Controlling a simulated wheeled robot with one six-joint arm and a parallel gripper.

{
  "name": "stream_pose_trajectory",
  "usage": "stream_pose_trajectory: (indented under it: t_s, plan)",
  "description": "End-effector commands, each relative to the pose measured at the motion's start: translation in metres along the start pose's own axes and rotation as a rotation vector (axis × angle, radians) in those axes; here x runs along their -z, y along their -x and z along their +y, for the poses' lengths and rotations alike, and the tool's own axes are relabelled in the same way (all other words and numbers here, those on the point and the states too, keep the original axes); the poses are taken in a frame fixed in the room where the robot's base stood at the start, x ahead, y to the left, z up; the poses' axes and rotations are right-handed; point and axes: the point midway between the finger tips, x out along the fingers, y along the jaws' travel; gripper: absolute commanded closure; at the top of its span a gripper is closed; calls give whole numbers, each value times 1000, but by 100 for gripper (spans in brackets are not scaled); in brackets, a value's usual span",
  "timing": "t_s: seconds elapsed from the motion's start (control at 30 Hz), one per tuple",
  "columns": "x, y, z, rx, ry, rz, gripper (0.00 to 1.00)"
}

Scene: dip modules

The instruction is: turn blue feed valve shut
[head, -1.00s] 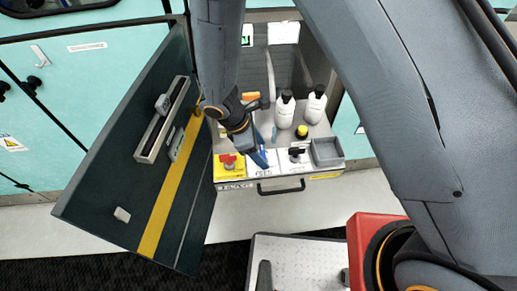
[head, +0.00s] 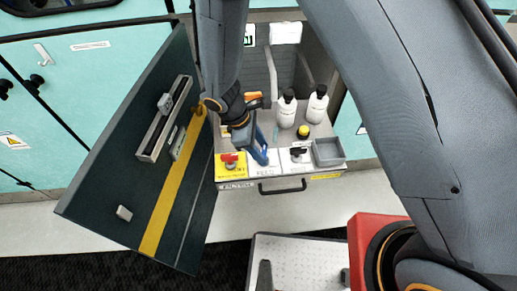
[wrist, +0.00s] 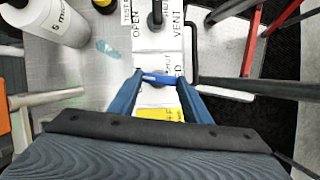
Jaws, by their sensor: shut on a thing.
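The blue feed valve handle (wrist: 160,78) shows in the wrist view, lying crosswise between the two blue fingers. My gripper (wrist: 160,81) is shut on it, one finger at each end. A SHUT label (wrist: 169,62) is printed beside the handle; an OPEN label (wrist: 135,27) is farther up the picture. In the head view my gripper (head: 262,157) is down at the white FEED plate (head: 266,171), between the red valve and the black valve. There the fingers mostly hide the blue handle.
A red valve (head: 229,158) on a yellow plate is to the left, a black valve (head: 298,153) to the right. Two white bottles (head: 287,110), a yellow-capped jar (head: 303,132) and a grey tray (head: 328,152) stand nearby. An open dark door (head: 125,165) is close on the left.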

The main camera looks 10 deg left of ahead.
Motion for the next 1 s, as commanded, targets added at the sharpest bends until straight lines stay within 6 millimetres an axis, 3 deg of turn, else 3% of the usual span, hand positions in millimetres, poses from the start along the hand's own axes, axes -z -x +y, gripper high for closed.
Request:
stream_pose_trajectory:
  t_s: [1.0]
  plan:
    - [-8, -5, 1, 375, -882, -17, 79]
